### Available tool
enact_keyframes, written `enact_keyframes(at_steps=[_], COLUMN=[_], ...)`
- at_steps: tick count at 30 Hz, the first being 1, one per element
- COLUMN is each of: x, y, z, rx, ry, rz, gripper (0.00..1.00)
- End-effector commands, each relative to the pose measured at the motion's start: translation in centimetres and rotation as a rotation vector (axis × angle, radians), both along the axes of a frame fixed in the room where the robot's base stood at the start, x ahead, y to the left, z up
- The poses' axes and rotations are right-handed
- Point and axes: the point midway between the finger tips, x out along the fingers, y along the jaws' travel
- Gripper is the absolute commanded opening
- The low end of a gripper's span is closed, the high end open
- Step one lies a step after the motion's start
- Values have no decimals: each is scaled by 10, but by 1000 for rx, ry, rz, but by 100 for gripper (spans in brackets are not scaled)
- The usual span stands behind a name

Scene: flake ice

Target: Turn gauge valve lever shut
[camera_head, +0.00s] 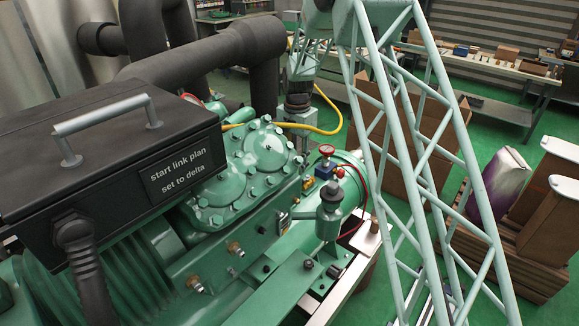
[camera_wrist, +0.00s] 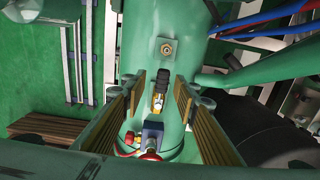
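In the head view a small valve group sits on the green machine's right end. It has a red-topped round part (camera_head: 327,150), a blue block (camera_head: 323,171) and small red and yellow pieces (camera_head: 309,183). I cannot tell for certain which piece is the lever. In the wrist view my gripper (camera_wrist: 159,77) is open, its two ribbed brown fingers apart with nothing held. The blue block (camera_wrist: 152,132) and its red top (camera_wrist: 151,154) show low between the fingers. A yellow piece with a black end (camera_wrist: 158,101) shows between them, apart from both. I cannot make out my gripper clearly in the head view.
A black box (camera_head: 110,150) with a handle and label stands at left. A pale lattice frame (camera_head: 425,150) crosses the right side. A yellow hose (camera_head: 338,112) and red cable (camera_head: 364,185) run near the valve. Boxes stand on a wooden pallet (camera_head: 500,255) at right.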

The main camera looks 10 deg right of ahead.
Motion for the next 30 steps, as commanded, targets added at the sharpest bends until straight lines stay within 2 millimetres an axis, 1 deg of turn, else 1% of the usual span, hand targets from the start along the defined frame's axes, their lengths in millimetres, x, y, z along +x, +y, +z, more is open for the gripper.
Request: enact_keyframes(at_steps=[3, 7, 23, 30], x=[6, 8, 9, 9], y=[1, 1, 1, 1], z=[-11, -18, -20, -26], rx=[0, 0, 0, 0], ry=[6, 8, 9, 9], rz=[-14, -21, -23, -23], gripper=[27, 27, 27, 27])
